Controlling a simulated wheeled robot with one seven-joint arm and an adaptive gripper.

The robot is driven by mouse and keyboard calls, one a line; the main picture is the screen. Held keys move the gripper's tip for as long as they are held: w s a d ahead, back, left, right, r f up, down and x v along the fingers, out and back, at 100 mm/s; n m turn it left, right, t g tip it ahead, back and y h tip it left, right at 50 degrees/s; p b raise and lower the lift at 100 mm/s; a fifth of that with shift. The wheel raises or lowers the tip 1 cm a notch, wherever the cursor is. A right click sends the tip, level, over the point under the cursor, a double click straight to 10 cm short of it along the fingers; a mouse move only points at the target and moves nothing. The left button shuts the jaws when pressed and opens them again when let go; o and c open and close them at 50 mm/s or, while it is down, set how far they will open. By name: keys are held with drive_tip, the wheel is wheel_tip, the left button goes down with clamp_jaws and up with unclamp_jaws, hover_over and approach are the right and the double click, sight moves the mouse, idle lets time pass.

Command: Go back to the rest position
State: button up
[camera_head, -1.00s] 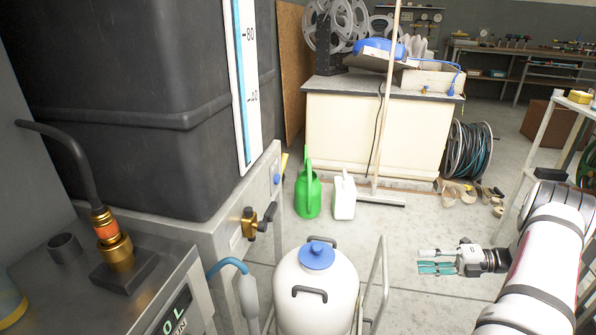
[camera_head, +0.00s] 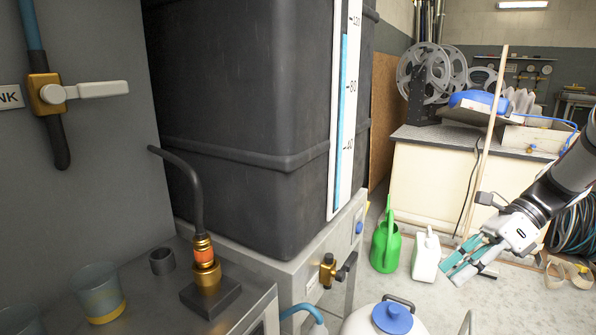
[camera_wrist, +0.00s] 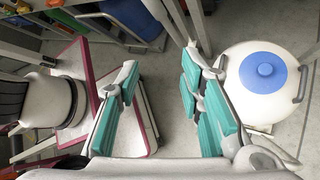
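My gripper (camera_head: 468,262) is at the right of the head view, in the air in front of the green watering can and the white jug, with its arm coming in from the right edge. In the wrist view my gripper (camera_wrist: 160,112) has its two teal-padded fingers spread well apart with nothing between them. The fingers point away over the floor. My own white base shows beyond them at the left of the wrist view.
A white tank with a blue lid (camera_head: 392,318) stands at the bottom; it also shows in the wrist view (camera_wrist: 264,72). A green watering can (camera_head: 386,246) and white jug (camera_head: 426,258) stand on the floor. A bench (camera_head: 428,185) is behind. A black tank (camera_head: 250,130) fills the middle.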

drive_tip(key=s+a+r+n+g+h, duration=0.2)
drive_tip(key=s+a+r+n+h, duration=0.4)
drive_tip(key=s+a+n, duration=0.65)
drive_tip(key=s+a+f+n+t+h, duration=0.2)
drive_tip(key=s+n+t+h, duration=0.15)
drive_tip(key=s+n, duration=0.95)
wheel_tip(320, 180, up, 32)
drive_tip(key=s+m+t+p, duration=0.1)
drive_tip(key=s+t+p, duration=0.1)
drive_tip(key=p, duration=2.8)
drive_tip(key=shift+r+t+p, duration=0.2)
drive_tip(key=shift+t+p, duration=0.15)
drive_tip(key=shift+t, duration=0.3)
drive_tip(key=shift+w+d+m, duration=0.1)
drive_tip(key=shift+m, duration=0.15)
